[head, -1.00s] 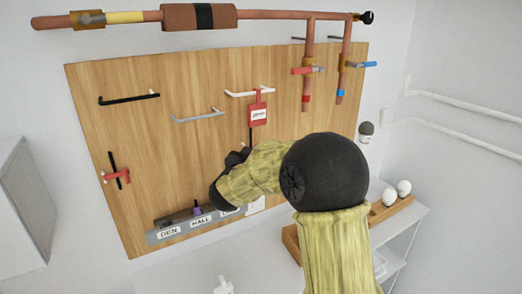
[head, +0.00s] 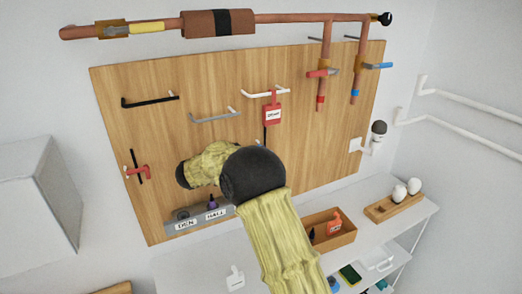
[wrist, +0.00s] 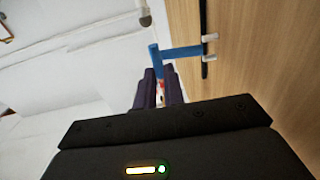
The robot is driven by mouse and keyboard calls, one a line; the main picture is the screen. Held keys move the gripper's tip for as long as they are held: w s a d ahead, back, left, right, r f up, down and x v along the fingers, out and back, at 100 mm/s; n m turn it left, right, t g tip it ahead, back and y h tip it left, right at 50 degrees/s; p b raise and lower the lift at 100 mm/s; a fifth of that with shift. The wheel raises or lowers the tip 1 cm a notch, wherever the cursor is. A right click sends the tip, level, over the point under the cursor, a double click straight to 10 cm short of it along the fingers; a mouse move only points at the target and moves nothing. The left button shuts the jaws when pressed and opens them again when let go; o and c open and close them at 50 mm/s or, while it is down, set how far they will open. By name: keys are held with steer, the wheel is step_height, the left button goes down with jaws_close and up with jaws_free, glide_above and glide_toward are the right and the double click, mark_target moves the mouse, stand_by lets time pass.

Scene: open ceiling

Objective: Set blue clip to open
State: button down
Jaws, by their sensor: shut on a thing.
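The blue clip (wrist: 180,51) shows in the wrist view as a blue bar reaching from the wooden board, by a black strip (wrist: 204,60), with a bent end coming down to my fingers. My gripper (wrist: 160,78) is shut on that bent end with its dark purple fingers. In the head view the dark end of my arm (head: 183,177) is in front of the board's lower middle. My arm hides the blue clip there, and the fingers do not show clearly.
The wooden board (head: 180,75) carries a red clip (head: 137,171), several hooks and a red tag (head: 272,113). A labelled grey tray (head: 200,221) is below my arm. Pipes with red (head: 321,73) and blue (head: 379,66) handles run above. A brown box (head: 340,240) sits on the right shelf.

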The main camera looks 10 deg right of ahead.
stand_by(0.3)
steer(key=c, duration=1.5)
jaws_free()
steer(key=shift+a, duration=0.1)
steer(key=b+v, duration=0.4)
steer(key=v, duration=1.3)
steer(key=shift+a+b, duration=0.2)
steer(key=shift+b, duration=0.2)
steer(key=shift+w+f, duration=0.1)
